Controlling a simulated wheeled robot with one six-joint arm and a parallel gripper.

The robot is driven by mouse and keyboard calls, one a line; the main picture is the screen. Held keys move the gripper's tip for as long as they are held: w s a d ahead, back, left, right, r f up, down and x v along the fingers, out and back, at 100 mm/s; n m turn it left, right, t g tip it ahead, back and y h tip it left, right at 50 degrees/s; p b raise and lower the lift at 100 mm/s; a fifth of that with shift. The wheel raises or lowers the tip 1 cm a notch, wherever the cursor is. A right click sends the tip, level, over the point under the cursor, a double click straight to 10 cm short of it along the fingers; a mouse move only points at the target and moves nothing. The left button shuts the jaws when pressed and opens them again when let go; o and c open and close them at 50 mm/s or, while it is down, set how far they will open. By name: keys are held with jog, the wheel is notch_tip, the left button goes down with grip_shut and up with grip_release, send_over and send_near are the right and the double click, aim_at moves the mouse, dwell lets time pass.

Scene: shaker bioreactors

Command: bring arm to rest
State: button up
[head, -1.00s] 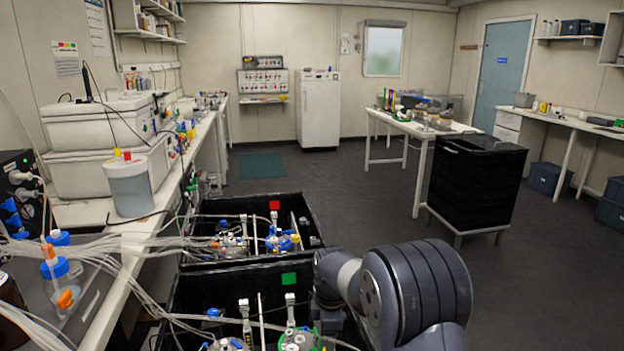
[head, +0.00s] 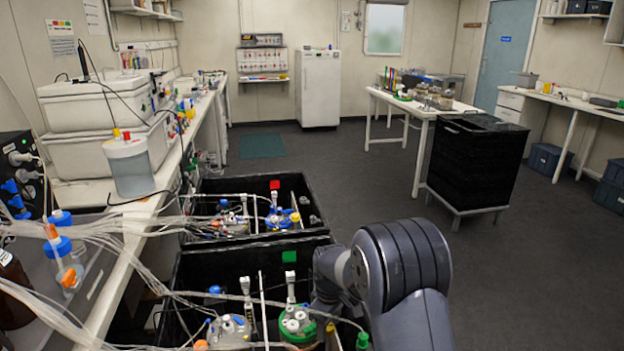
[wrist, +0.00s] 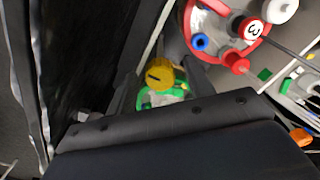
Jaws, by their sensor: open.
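My gripper (wrist: 160,82) shows in the wrist view with its two dark fingers apart. A yellow cap (wrist: 159,74) on a green-topped part (wrist: 162,97) appears between or just beyond the fingers; I cannot tell whether they touch it. A red-rimmed vessel marked 3 (wrist: 222,35) is at the upper right of the wrist view. In the head view my arm reaches down at the right side of the near black box (head: 186,278); its fingers are hidden there. A green-ringed vessel (head: 297,324) stands in that box, left of my arm.
A far black box (head: 318,222) holds more vessels. Many clear tubes (head: 110,236) run from the left bench (head: 165,205) into the boxes. A black cart (head: 470,165) stands at the right. The floor (head: 330,165) between is clear.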

jog(key=m, duration=0.3)
jog(key=shift+m, duration=0.4)
jog(key=m+p, duration=0.1)
jog(key=m, duration=0.2)
jog(key=shift+m, duration=0.4)
jog(key=m+p, duration=0.1)
jog(key=m, duration=0.3)
jog(key=shift+m+p, duration=0.45)
jog(key=shift+m, duration=1.45)
jog(key=shift+s+a, duration=0.1)
